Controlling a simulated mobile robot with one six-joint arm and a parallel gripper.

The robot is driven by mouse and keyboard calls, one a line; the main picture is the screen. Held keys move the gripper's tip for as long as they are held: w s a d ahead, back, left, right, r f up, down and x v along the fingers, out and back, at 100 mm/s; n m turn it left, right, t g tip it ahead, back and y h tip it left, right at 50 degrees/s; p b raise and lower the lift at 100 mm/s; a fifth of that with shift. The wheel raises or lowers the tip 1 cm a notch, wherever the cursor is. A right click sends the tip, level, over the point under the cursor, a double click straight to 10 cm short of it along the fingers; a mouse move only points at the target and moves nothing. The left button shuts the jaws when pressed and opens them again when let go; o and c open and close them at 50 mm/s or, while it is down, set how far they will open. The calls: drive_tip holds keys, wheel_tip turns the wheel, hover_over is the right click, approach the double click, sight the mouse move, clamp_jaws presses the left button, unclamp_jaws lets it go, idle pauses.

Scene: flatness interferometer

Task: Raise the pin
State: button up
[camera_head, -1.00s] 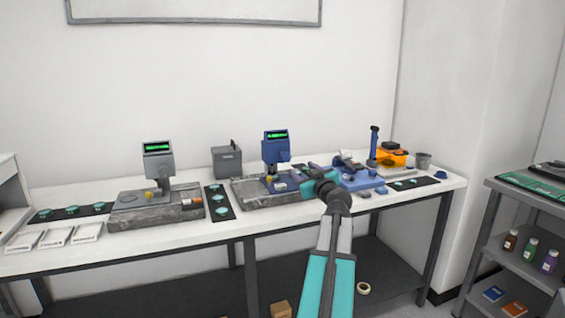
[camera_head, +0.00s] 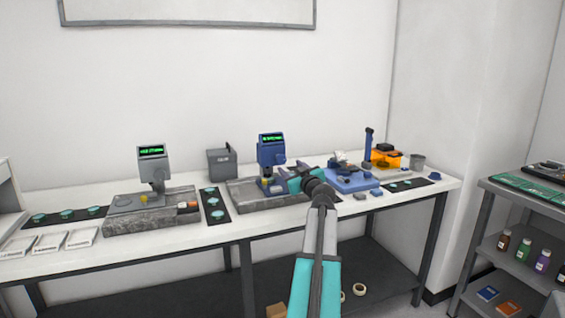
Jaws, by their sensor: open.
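A blue instrument with a lit green display (camera_head: 271,150) stands on a grey stone base (camera_head: 240,196) at the middle of the bench. A small yellow part (camera_head: 265,182) sits low under its head. A grey instrument (camera_head: 152,160) on the left has a similar yellow part (camera_head: 143,198). I cannot tell which part is the pin; it is too small to make out. My gripper (camera_head: 281,178) is open, in front of and just right of the blue instrument's lower part, and partly hides its base. Whether it touches anything is unclear.
A blue fixture (camera_head: 352,181) and an orange box (camera_head: 384,158) stand to the right. A grey box (camera_head: 221,163) is behind. A dark mat with round pieces (camera_head: 215,204) lies between the two instruments. White packets (camera_head: 82,238) lie at the front left.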

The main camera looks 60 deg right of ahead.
sight(282, 161)
drive_tip(key=shift+p+x, duration=0.65)
drive_tip(key=shift+x, duration=3.55)
drive_tip(key=shift+c, duration=0.4)
drive_tip(key=c, duration=1)
